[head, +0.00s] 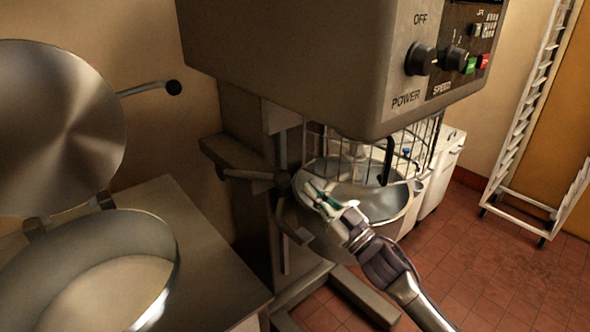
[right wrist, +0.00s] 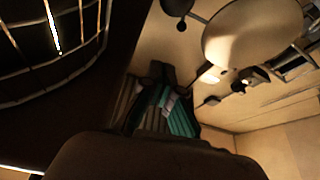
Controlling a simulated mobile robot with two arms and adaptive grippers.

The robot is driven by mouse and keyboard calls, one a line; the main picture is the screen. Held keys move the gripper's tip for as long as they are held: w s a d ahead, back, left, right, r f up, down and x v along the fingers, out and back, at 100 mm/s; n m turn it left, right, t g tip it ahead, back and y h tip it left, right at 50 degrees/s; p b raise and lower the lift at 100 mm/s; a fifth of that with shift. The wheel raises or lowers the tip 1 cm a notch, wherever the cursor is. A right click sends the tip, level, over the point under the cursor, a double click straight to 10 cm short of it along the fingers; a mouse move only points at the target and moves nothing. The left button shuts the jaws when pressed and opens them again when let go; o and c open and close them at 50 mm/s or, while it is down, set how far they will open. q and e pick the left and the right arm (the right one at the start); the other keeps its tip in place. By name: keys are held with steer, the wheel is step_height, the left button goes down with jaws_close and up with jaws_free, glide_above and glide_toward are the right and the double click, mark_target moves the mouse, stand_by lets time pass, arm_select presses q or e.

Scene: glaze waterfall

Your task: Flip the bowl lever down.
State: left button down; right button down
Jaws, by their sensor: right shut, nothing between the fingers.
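The mixer (head: 300,60) stands in the middle of the head view, with its metal bowl (head: 385,207) under the wire guard. The bowl lever (head: 248,175) sticks out to the left of the mixer column, roughly level, with a dark knob at its left end. My right gripper (head: 314,194) is shut and empty, in front of the bowl's left rim. It is to the right of the lever and apart from its knob; whether it touches the bowl I cannot tell. Its teal-padded fingers also show in the right wrist view (right wrist: 165,105). My left gripper is not in view.
A kettle (head: 95,245) with its round lid (head: 60,125) raised stands at the left; its black-knobbed handle (head: 150,88) points right. A white rack (head: 520,120) stands at the right. The red tile floor (head: 480,260) is clear in front of it.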

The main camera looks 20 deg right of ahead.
step_height(320, 180, up, 4)
steer(key=p, duration=0.4)
glide_above(287, 174)
steer(key=s+a, duration=0.1)
step_height(287, 174, down, 3)
steer(key=shift+s+d+r, duration=0.1)
steer(key=shift+d, duration=0.05)
steer(key=shift+d+f, duration=0.15)
steer(key=shift+f, duration=0.55)
